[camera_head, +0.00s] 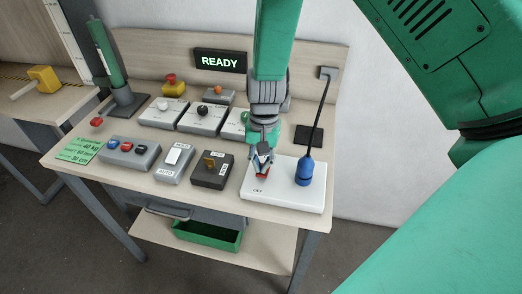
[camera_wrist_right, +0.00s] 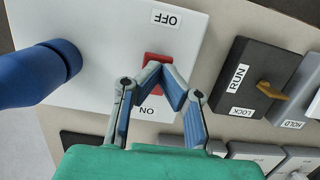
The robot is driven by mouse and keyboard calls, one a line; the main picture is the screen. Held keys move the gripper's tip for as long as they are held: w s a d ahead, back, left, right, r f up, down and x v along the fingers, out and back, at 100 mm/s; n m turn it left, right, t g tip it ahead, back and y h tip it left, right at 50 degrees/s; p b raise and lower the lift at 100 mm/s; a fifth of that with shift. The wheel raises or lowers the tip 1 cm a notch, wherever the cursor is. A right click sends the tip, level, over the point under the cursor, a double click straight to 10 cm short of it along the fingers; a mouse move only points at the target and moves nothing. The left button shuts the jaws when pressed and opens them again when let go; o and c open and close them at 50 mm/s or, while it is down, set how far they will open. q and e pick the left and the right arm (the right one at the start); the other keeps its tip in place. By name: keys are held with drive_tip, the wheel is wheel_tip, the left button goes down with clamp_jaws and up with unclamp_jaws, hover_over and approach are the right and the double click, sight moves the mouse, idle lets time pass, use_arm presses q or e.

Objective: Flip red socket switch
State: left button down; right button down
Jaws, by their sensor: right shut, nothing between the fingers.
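The red rocker switch (camera_head: 263,174) sits on a white socket plate (camera_head: 296,199) at the right front of the bench. In the right wrist view the red switch (camera_wrist_right: 155,59) shows between an OFF label (camera_wrist_right: 166,19) and an ON label (camera_wrist_right: 150,111). My right gripper (camera_head: 262,160) is shut and empty, directly over the switch. In the right wrist view its fingertips (camera_wrist_right: 167,73) meet over the middle of the rocker and hide part of it. I cannot tell whether they touch it or which way it is tilted. My left gripper is not in view.
A blue plug (camera_head: 304,172) with a black cable stands on the plate, close right of my gripper. A black RUN/LOCK box (camera_head: 211,181) with a yellow knob lies left of the plate. Several other switch boxes fill the bench. A READY display (camera_head: 220,61) hangs on the back panel.

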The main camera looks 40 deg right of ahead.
drive_tip(key=shift+f, duration=0.25)
drive_tip(key=shift+s+a+f+p, duration=0.25)
drive_tip(key=shift+s+f+p, duration=0.05)
drive_tip(key=shift+p, duration=0.25)
drive_tip(key=shift+f, duration=0.1)
drive_tip(key=shift+w, duration=0.15)
